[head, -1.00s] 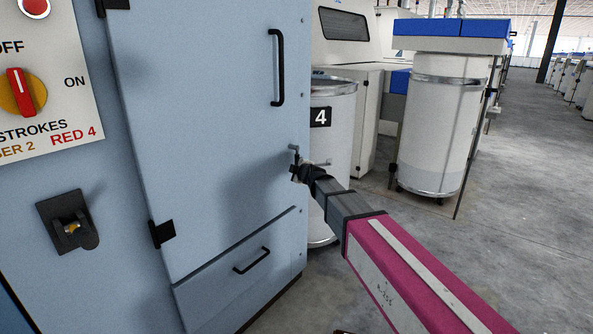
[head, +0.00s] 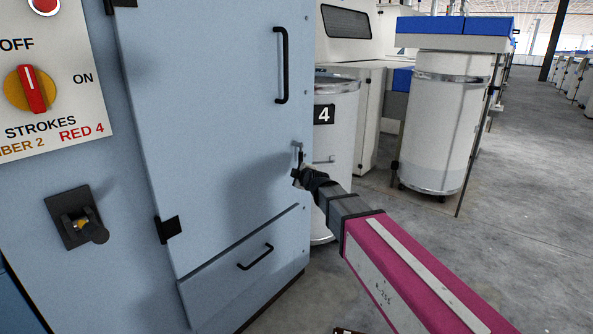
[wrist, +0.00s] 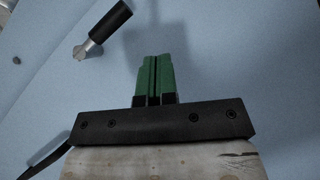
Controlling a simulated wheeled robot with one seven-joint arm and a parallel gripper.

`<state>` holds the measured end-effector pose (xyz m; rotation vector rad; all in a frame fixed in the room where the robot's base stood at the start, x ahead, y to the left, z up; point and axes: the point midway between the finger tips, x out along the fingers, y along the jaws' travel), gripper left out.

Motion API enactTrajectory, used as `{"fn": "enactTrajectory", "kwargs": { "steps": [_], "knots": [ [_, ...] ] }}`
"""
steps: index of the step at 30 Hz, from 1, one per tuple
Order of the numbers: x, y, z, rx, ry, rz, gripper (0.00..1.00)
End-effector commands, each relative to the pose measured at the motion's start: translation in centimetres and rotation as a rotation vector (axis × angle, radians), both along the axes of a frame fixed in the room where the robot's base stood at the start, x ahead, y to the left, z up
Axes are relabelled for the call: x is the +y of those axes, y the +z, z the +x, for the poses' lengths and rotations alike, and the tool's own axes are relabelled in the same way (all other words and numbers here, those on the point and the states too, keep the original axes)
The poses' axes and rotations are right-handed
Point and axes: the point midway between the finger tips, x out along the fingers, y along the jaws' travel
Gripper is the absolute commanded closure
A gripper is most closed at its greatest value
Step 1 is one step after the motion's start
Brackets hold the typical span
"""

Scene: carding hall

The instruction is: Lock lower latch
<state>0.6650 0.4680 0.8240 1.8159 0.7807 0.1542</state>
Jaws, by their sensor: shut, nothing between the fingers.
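The latch (head: 299,153) is a small metal fitting near the right edge of the pale blue cabinet door (head: 215,110), below the long black door handle. In the wrist view its lever (wrist: 104,28) has a black grip and a short metal stem, slanting toward the upper right. My gripper (head: 299,177) is just below the latch in the head view, partly shadowed. In the wrist view, my green fingertips (wrist: 155,60) are together and empty, to the right of and below the lever, apart from it in the picture. Whether the latch is locked cannot be told.
A black door handle (head: 282,65) is above, and a drawer with a small handle (head: 255,257) below. A can marked 4 (head: 338,115) stands behind the cabinet's right edge. A rotary switch (head: 30,90) is on the left panel. Open floor (head: 510,240) lies to the right.

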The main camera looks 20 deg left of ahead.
Motion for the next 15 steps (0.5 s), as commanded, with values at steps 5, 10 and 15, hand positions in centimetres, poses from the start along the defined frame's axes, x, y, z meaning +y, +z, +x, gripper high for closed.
{"fn": "enactTrajectory", "kwargs": {
  "steps": [5, 10, 15],
  "knots": [
    [-2.4, 0.0, -3.7, 0.0, 0.001, -0.001, 1.0],
    [-3.6, 0.0, -5.6, 0.0, 0.002, -0.001, 1.0],
    [-3.9, 0.0, -6.0, 0.001, 0.001, 0.0, 1.0]
  ]
}}
